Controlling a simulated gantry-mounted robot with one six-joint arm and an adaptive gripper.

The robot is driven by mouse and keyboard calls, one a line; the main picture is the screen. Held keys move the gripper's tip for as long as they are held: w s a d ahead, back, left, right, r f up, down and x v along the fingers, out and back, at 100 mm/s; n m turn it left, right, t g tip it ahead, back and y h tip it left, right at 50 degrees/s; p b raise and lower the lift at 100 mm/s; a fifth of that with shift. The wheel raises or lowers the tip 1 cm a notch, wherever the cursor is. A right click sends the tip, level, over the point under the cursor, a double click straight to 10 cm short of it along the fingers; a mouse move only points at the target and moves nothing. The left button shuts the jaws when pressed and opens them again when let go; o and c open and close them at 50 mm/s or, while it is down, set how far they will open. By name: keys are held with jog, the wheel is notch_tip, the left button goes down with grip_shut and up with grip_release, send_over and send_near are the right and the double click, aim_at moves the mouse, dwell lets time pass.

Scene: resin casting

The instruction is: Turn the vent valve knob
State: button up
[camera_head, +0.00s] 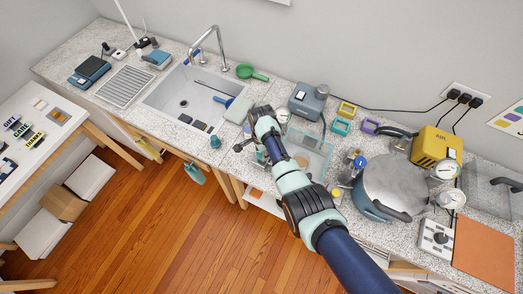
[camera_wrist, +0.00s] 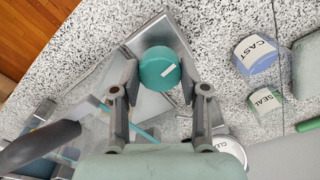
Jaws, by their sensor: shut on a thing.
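Close to the fingers are a blue-topped "CAST" container (camera_wrist: 255,54), a green "SEAL" one (camera_wrist: 266,101) and a white-topped one (camera_wrist: 231,149). A clear box (camera_head: 313,146) and a lidded pot (camera_head: 393,187) stand right of my arm. The sink (camera_head: 185,103) lies left.

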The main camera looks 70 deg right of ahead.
jog(key=shift+m, duration=1.2)
jog(key=o, duration=1.1)
jog(key=shift+o, duration=0.2)
notch_tip(320, 180, up, 12)
